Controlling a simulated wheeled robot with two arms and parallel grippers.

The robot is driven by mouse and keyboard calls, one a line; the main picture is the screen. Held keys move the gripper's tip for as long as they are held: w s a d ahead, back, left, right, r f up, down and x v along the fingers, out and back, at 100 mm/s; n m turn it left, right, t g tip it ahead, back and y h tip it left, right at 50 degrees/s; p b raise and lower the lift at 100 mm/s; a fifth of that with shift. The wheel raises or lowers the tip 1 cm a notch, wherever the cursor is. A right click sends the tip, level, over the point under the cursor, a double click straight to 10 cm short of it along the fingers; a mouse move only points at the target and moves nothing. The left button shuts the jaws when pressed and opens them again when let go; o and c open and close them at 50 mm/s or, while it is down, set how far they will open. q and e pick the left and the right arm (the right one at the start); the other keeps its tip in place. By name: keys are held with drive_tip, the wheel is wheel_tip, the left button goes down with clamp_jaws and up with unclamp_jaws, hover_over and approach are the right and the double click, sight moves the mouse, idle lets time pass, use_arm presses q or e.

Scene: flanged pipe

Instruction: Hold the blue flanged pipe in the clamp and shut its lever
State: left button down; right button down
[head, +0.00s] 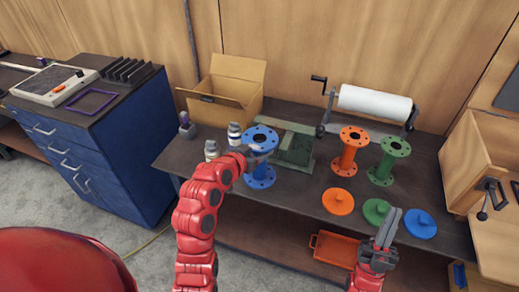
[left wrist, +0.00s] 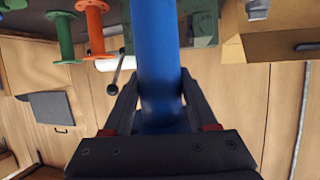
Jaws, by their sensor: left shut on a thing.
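My left gripper (head: 247,157) is shut on the pipe's middle from the left. The left wrist view shows the blue pipe (left wrist: 158,60) between the dark fingers (left wrist: 158,105). The clamp's lever is not clear in the head view. My right gripper (head: 391,228) is empty near the bench's front right; its finger gap is unclear.
An orange flanged pipe (head: 349,150) and a green one (head: 388,160) stand right of the fixture. Orange (head: 338,201), green (head: 376,211) and blue (head: 420,223) discs lie in front. A cardboard box (head: 226,92), bottles (head: 234,134) and a paper roll (head: 374,102) are behind or left.

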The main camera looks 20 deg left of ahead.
drive_tip(key=w+a+f+g, duration=0.1)
drive_tip(key=w+a+g, duration=0.25)
drive_tip(key=w, duration=0.95)
drive_tip(key=w+a+f+g+y, duration=0.15)
drive_tip(key=w+g, duration=0.35)
drive_tip(key=w, duration=0.9)
drive_tip(key=w+a+f+g+h, duration=0.1)
drive_tip(key=w+a+g, duration=0.25)
drive_tip(key=w, duration=0.95)
drive_tip(key=w+a+r+n+g+y, duration=0.2)
drive_tip(key=a+r+g+y, duration=0.1)
drive_tip(key=a+g, duration=0.5)
drive_tip(key=s+a+r+n+g, duration=0.1)
drive_tip(key=s+g, duration=0.1)
drive_tip(key=s, duration=0.1)
drive_tip(key=s+r+n+g+h, duration=0.1)
drive_tip(key=s+r+g, duration=0.1)
drive_tip(key=s, duration=0.2)
drive_tip(key=s+a+r+g+h, duration=0.1)
drive_tip(key=s+r+g, duration=0.1)
drive_tip(key=s, duration=0.1)
drive_tip(key=shift+s+a+n+g, duration=0.3)
drive_tip(key=shift+s+n+g, duration=0.1)
drive_tip(key=shift+s+f, duration=0.1)
drive_tip(key=shift+s, duration=0.1)
drive_tip(key=shift+f, duration=2.4)
